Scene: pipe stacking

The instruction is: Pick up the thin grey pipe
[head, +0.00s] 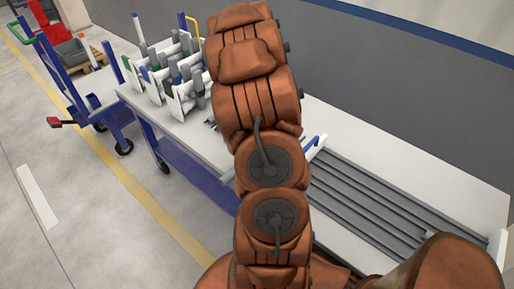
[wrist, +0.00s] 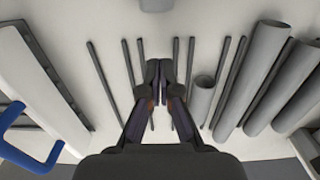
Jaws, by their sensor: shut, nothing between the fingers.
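In the wrist view several thin dark grey pipes lie apart on the pale table; one is left of the fingers (wrist: 103,80), and another is to the right (wrist: 222,80). I cannot tell which one the task names. My gripper (wrist: 160,73) is shut and empty, its fingertips together among the middle thin pipes. The fingers hide parts of those pipes, and I cannot tell whether they touch any. In the head view my arm hides the gripper.
Thicker grey pipes (wrist: 252,75) lie at the right in the wrist view, with a short one (wrist: 202,100) near the fingers. A white rail (wrist: 40,75) and blue handle (wrist: 35,140) are left. In the head view, a rack (head: 172,70) stands on the white table (head: 455,180).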

